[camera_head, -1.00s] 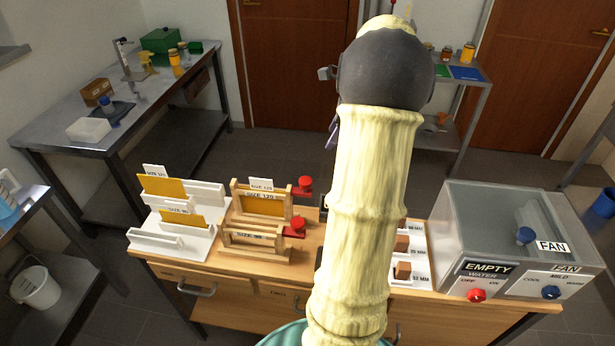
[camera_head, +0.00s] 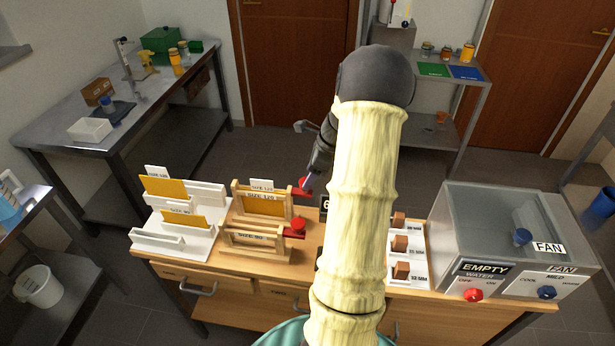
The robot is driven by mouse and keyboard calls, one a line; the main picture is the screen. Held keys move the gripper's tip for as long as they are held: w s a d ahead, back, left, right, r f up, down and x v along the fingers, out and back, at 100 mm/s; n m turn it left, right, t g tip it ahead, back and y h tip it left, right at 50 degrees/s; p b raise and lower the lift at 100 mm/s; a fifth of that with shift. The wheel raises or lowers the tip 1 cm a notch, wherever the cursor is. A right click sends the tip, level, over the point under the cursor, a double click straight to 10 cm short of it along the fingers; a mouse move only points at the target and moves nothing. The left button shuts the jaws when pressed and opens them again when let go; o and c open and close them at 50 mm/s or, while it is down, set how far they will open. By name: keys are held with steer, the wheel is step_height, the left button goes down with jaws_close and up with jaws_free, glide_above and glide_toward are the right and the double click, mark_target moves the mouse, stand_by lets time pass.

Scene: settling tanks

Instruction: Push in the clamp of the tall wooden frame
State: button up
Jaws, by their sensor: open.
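A white rack (camera_head: 172,245) with yellow panels stands left of the frames. Brown blocks (camera_head: 400,243) on white labelled places lie right of my arm. A grey box with a FAN label (camera_head: 500,220) fills the bench's right end. My arm hides the bench middle.

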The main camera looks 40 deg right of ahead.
steer(key=shift+x, duration=1.3)
